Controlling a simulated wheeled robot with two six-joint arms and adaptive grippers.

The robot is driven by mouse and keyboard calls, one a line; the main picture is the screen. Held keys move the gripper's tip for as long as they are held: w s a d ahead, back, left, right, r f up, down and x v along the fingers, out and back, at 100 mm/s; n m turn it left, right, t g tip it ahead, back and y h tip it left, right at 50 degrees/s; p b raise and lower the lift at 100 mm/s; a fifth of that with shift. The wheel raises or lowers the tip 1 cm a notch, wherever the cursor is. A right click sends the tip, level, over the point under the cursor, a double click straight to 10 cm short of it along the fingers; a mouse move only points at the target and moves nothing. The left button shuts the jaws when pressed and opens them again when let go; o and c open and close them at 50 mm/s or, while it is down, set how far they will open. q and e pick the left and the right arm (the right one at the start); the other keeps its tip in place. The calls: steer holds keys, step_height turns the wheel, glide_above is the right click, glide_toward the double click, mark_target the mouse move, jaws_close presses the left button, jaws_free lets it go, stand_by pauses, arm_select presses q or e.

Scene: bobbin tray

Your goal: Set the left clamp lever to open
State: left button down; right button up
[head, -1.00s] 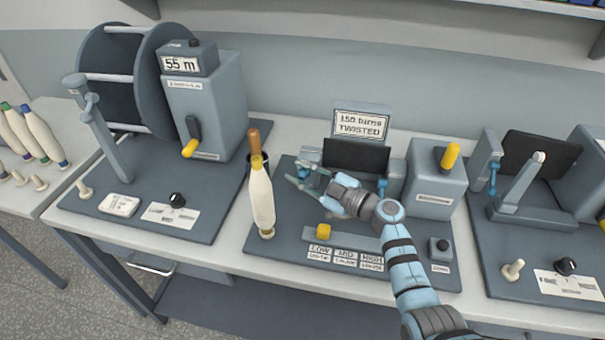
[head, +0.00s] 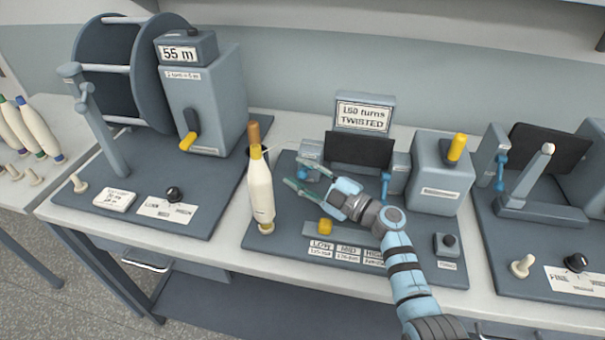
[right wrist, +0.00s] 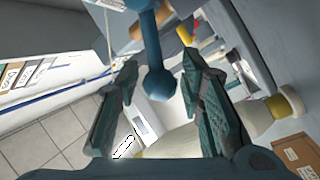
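The left clamp (head: 309,151) is a grey block at the left side of the dark plate on the twisting station. Its blue lever (head: 303,172) is partly covered by my right gripper (head: 304,179) in the head view. In the right wrist view, a blue lever with a ball end (right wrist: 159,84) hangs down between the two dark green fingers of my right gripper (right wrist: 158,66). The fingers stand apart, with gaps on both sides of the ball. The right clamp's blue lever (head: 386,184) points down. My left gripper is not in view.
A cream bobbin (head: 260,195) with a brown tip stands just left of my gripper. A slider with a yellow knob (head: 325,226) lies in front. A grey box with a yellow handle (head: 441,180) stands to the right. A sign (head: 363,115) reads "TWISTED".

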mark_target(303, 170)
step_height(303, 170, up, 10)
steer(key=shift+r, duration=0.15)
stand_by(0.5)
